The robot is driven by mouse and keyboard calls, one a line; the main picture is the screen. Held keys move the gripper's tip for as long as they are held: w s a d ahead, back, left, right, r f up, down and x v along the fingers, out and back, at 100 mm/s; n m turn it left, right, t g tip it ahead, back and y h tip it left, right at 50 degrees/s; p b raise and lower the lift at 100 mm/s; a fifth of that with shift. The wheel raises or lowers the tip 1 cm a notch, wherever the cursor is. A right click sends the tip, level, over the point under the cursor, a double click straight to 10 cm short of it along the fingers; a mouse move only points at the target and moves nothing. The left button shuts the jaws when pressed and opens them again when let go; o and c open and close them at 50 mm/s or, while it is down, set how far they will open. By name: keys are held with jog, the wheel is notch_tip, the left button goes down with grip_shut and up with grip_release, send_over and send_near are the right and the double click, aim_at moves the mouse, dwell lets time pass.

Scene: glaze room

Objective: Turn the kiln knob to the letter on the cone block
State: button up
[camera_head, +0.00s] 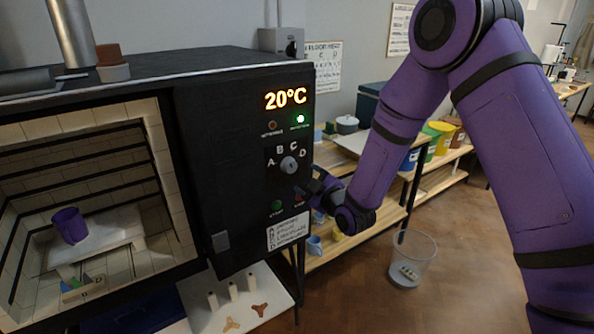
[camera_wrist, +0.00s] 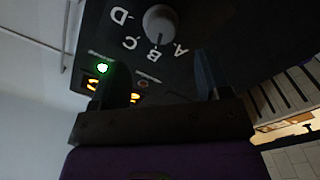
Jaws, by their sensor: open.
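The kiln (camera_head: 236,130) has a grey round knob (camera_head: 289,165) on its black panel, with letters A, B, C and D around it. In the wrist view the knob (camera_wrist: 160,20) has a dark mark that seems to face the B, but I cannot be sure. The cone block (camera_head: 82,291) sits low inside the kiln with small coloured cones on it; its letter is too small to read surely. My gripper (camera_head: 306,188) is just below and right of the knob. In the wrist view my gripper (camera_wrist: 160,82) is open and empty, its fingers apart from the knob.
A purple cup (camera_head: 70,226) stands on a shelf in the kiln. The panel has a lit 20°C display (camera_head: 286,98), a green light (camera_head: 300,119) and buttons below the knob. A wooden shelf (camera_head: 385,215) with pots and a clear bin (camera_head: 412,258) stand to the right.

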aim_at(292, 168)
jog(key=x, duration=0.7)
jog(key=shift+w+a, duration=0.25)
jog(key=c, duration=0.9)
